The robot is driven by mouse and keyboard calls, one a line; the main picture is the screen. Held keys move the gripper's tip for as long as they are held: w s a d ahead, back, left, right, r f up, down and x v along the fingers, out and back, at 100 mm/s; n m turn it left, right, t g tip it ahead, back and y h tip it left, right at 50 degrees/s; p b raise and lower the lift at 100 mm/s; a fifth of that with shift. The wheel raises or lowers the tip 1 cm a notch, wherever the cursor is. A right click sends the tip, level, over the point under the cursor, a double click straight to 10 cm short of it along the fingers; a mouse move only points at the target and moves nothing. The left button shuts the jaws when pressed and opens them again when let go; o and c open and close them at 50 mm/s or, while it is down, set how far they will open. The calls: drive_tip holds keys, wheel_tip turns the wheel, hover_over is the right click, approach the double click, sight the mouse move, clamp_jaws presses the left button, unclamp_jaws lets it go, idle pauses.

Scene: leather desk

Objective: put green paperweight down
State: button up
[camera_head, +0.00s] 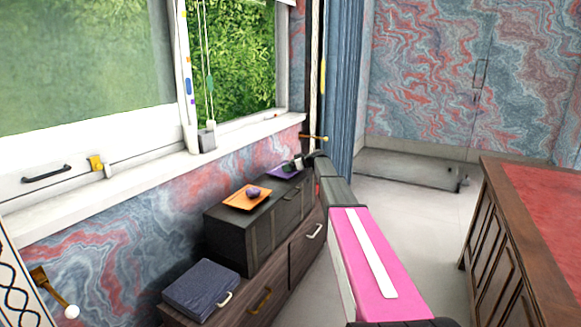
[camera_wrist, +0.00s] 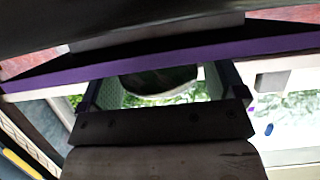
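The purple tray (camera_head: 283,173) lies at the far end of the dark chest. Its purple rim (camera_wrist: 50,76) crosses the upper part of the wrist view, which looks upside down. A dark rounded object (camera_wrist: 158,80), probably the green paperweight, shows at that rim between my fingers; its green is hard to make out. My gripper (camera_wrist: 165,95) has one finger on each side of it, with very narrow gaps or contact; I cannot tell which. In the head view my gripper (camera_head: 296,164) is small and dark at the tray, and hides most of what is there.
An orange tray (camera_head: 236,206) with a purple object (camera_head: 253,191) lies nearer on the dark chest (camera_head: 229,241). A blue-grey box (camera_head: 201,287) sits on the lower cabinet (camera_head: 306,257). The window sill (camera_head: 157,176) runs behind. The red-topped desk (camera_head: 541,215) stands at right.

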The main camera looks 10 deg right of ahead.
drive_tip(key=shift+r, duration=0.1)
drive_tip(key=v, duration=1.2)
